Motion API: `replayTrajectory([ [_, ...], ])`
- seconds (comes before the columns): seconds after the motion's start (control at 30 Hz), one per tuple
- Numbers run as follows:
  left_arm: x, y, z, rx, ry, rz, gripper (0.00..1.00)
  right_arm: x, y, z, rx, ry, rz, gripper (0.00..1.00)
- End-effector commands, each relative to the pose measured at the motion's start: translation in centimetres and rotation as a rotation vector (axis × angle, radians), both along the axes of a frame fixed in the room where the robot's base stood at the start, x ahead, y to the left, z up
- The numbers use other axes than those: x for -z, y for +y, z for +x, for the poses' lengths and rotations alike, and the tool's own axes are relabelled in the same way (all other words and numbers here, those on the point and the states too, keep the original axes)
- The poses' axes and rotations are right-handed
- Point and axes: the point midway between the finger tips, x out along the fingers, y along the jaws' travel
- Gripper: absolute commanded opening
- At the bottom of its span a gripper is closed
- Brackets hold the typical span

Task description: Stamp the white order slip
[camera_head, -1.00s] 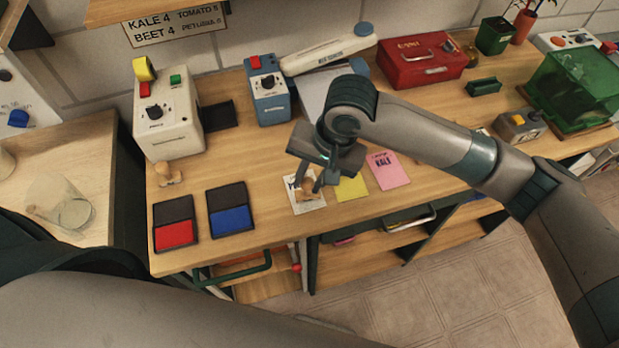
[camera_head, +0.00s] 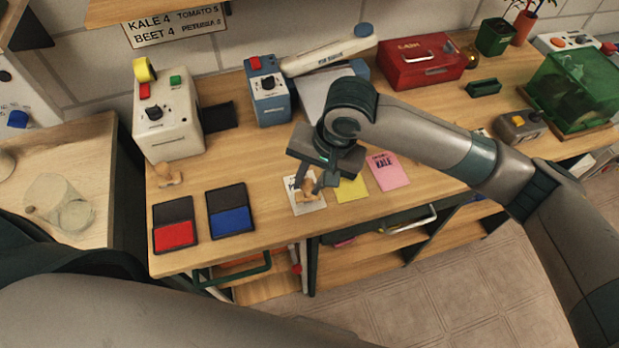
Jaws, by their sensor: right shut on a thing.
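The white order slip (camera_head: 301,206) lies on the wooden bench, left of a yellow slip (camera_head: 351,189) and a pink slip (camera_head: 388,171). My right gripper (camera_head: 313,187) is shut on a wooden stamp (camera_head: 306,192) over the white slip. The gripper and stamp hide part of the slip's print; I cannot tell whether the stamp's face touches the paper. A second wooden stamp (camera_head: 168,175) stands at the left of the bench. A red ink pad (camera_head: 175,235) and a blue ink pad (camera_head: 230,219) lie open near the front edge. My left gripper is not in view.
A cream machine (camera_head: 168,115), a blue-grey machine (camera_head: 268,95) and a red cash box (camera_head: 420,62) stand along the back. A green clear-lidded box (camera_head: 572,92) is at right. Bench wood between the blue pad and white slip is clear.

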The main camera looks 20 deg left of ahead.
Motion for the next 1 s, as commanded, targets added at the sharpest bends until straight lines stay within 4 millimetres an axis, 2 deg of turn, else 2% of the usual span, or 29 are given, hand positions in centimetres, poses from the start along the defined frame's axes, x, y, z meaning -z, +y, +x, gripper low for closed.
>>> replayTrajectory([
  [1.0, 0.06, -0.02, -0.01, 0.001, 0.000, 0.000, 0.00, 1.02, -0.01, -0.01, 0.000, 0.001, 0.000, 0.09],
])
